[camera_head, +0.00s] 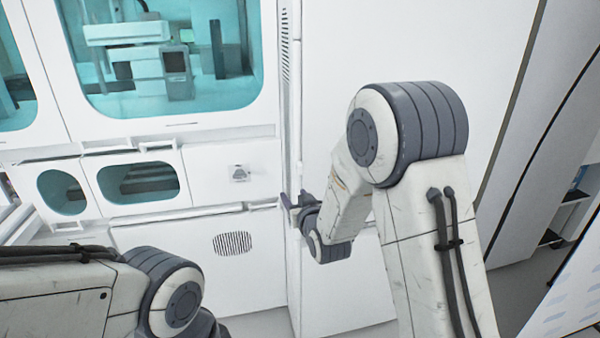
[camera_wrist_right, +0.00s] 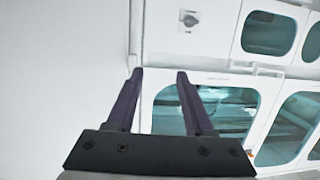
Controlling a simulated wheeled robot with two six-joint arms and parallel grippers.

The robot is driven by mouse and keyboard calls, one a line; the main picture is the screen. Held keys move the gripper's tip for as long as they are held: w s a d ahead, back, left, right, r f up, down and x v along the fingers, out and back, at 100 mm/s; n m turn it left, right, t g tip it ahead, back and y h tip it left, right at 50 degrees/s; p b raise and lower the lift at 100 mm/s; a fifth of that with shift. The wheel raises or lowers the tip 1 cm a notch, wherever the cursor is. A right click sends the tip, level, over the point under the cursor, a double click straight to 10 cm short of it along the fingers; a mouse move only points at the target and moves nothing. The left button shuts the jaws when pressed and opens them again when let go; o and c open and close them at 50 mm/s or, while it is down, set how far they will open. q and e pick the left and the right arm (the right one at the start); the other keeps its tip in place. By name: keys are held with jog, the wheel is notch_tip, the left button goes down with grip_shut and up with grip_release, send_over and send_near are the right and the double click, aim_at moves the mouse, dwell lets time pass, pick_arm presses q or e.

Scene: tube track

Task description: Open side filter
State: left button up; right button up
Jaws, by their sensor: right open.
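A tall white side panel (camera_head: 340,60) stands right of the machine front, with a narrow slotted strip (camera_head: 285,50) along its left edge. I cannot tell which part is the side filter. My right gripper (camera_head: 297,203) is at the panel's lower left edge, by a vertical seam. In the right wrist view, my right gripper (camera_wrist_right: 160,76) is open with nothing between its two dark fingers. A plain white surface (camera_wrist_right: 60,70) fills the left of that view. I cannot tell whether the fingers touch anything. My left gripper is out of view; only its arm shows at lower left.
The white machine front has teal windows (camera_head: 170,60), a small grey knob (camera_head: 239,173) and a round vent grille (camera_head: 232,243). The knob also shows in the right wrist view (camera_wrist_right: 190,19). A dark curved frame (camera_head: 545,130) and shelves stand at right.

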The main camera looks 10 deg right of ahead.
aim_at(301, 168)
jog(key=w+d+p, duration=0.1)
jog(key=w, duration=0.3)
jog(key=w+d+t+p, duration=0.1)
jog(key=w+d, duration=0.1)
jog(key=w, duration=0.2)
jog(key=w+d+r+t+h, duration=0.1)
jog(key=w, duration=0.3)
jog(key=shift+d+m+p, duration=0.2)
jog(key=shift+m+p, duration=0.2)
grip_shut()
dwell(1.0)
